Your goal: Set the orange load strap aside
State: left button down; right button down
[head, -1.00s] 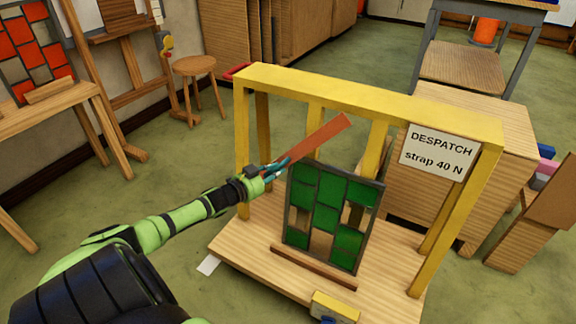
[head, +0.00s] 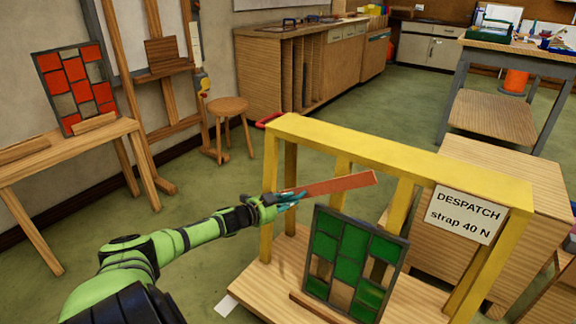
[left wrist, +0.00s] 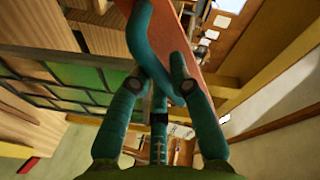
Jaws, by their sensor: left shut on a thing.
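The orange load strap (head: 335,186) is a flat, stiff-looking orange-brown band. My left gripper (head: 290,199) is shut on its left end and holds it up in the air, in front of the yellow frame (head: 400,154) and above the green leaded panel (head: 352,258). The strap points to the right, tilted slightly up. In the left wrist view the teal fingers (left wrist: 165,80) close on the strap (left wrist: 222,88). The panel stands upright on the wooden base of the frame. My right gripper is not in view.
A white sign (head: 466,214) reading "DESPATCH strap 40 N" hangs on the frame's right. A wooden bench (head: 70,150) with a red panel (head: 77,88) stands at left. A round stool (head: 228,106) stands behind. Green floor between bench and frame is clear.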

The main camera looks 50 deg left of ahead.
pick_arm(q)
jog(key=shift+r, duration=0.15)
jog(key=c, duration=1.1)
grip_release()
jog(key=shift+s, duration=0.1)
jog(key=v, duration=1.1)
jog(key=shift+s, duration=0.35)
